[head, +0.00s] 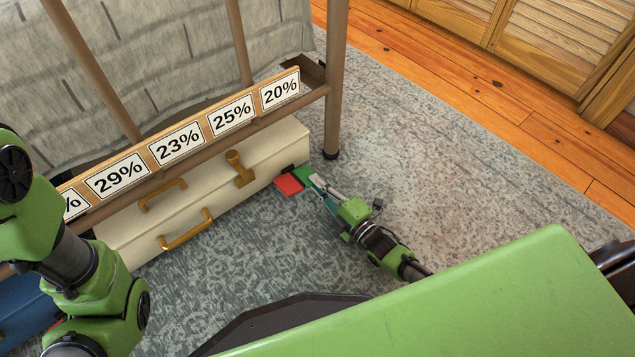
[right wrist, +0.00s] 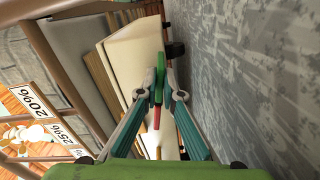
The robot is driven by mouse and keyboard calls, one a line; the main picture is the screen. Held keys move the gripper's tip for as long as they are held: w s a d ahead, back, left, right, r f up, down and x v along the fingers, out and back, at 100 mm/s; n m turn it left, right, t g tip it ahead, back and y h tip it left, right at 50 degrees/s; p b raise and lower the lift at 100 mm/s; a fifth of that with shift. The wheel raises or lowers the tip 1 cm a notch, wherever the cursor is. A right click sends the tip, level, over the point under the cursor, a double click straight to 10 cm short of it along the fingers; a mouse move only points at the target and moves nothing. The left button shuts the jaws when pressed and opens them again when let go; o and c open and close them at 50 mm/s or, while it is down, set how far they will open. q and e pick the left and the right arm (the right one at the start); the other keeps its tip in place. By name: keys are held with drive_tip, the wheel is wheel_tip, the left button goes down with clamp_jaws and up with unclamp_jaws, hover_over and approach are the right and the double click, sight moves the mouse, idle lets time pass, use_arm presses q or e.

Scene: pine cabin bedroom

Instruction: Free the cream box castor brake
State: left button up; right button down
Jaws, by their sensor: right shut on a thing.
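The cream box (head: 265,158) is low on the carpet, partly under the bed frame, with brass handles and a brass latch on its side. At its right end are a red tab (head: 289,184) and a green tab (head: 303,173) of the castor brake. My right gripper (head: 317,183) is at the green tab, low over the carpet. In the right wrist view its fingers are closed around the green tab (right wrist: 158,85), with the red tab (right wrist: 156,118) just behind. A black castor (right wrist: 175,50) shows beside the box end (right wrist: 132,48). My left arm shows at the left edge, its gripper out of view.
A rail with percentage labels (head: 178,146) runs above the box. A bed post (head: 334,90) stands close to the right gripper. A blue box (head: 22,308) lies at the lower left.

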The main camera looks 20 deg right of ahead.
drive_tip(key=c, duration=2.2)
unclamp_jaws()
drive_tip(key=v, duration=1.2)
